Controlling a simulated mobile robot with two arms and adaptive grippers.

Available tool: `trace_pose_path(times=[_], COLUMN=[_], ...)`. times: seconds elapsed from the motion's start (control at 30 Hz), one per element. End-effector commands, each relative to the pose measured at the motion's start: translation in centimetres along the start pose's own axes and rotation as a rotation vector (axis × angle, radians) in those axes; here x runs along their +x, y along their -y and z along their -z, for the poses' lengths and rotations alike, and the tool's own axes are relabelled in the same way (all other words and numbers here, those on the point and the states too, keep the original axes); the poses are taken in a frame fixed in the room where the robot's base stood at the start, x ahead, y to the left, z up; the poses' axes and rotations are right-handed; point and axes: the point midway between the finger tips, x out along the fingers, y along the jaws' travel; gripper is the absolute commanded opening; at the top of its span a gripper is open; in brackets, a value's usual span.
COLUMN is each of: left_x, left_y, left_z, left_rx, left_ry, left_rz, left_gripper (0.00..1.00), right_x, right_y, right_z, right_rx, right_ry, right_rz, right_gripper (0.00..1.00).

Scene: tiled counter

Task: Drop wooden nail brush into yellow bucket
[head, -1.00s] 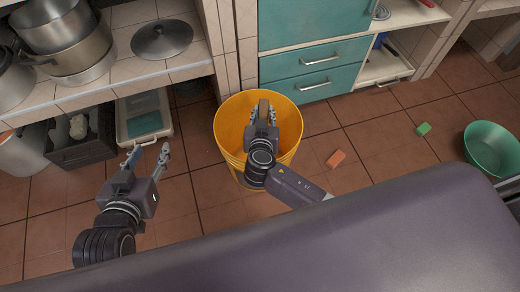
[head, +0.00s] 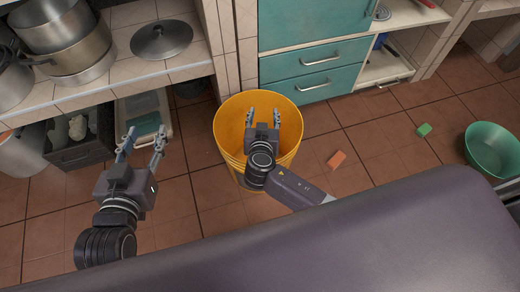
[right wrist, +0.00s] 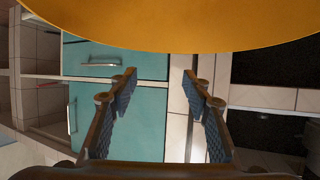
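The yellow bucket (head: 229,140) stands upright on the tiled floor in the middle of the head view. Its yellow wall also fills the top of the right wrist view (right wrist: 190,22). My right gripper (head: 263,113) is over the bucket's mouth, with its fingers spread and nothing between them. The right wrist view shows the same open, empty fingers (right wrist: 159,75). The wooden nail brush does not show in either current view; much of the bucket's inside is hidden by my right gripper and the near wall. My left gripper (head: 142,139) is open and empty, left of the bucket.
A counter with pots (head: 60,25) and a lid (head: 161,39) is at the upper left. Teal drawers (head: 315,57) stand behind the bucket.

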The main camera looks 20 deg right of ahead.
Motion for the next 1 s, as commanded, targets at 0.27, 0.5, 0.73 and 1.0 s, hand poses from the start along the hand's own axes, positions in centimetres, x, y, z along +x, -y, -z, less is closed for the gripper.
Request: trace_pose_path(times=[0.27, 0.5, 0.73, 1.0], left_x=[0.0, 0.0, 0.0, 0.0], left_y=[0.0, 0.0, 0.0, 0.0], left_z=[0.0, 0.0, 0.0, 0.0], left_rx=[-0.001, 0.000, 0.000, 0.000], left_ry=[0.000, 0.001, 0.001, 0.001], left_rz=[-0.001, -0.001, -0.001, 0.000], left_gripper=[0.40, 0.40, 0.40, 0.40], right_x=[-0.2, -3.7, -8.7, -11.8], right_y=[0.0, 0.1, 0.1, 0.0], right_z=[-0.1, -0.2, -0.1, -0.1], right_rx=[0.000, 0.003, 0.003, 0.000], right_ry=[0.001, 0.004, 0.003, 0.001], right_rz=[0.000, 0.002, 0.002, -0.001], right_gripper=[0.44, 0.44, 0.44, 0.44])
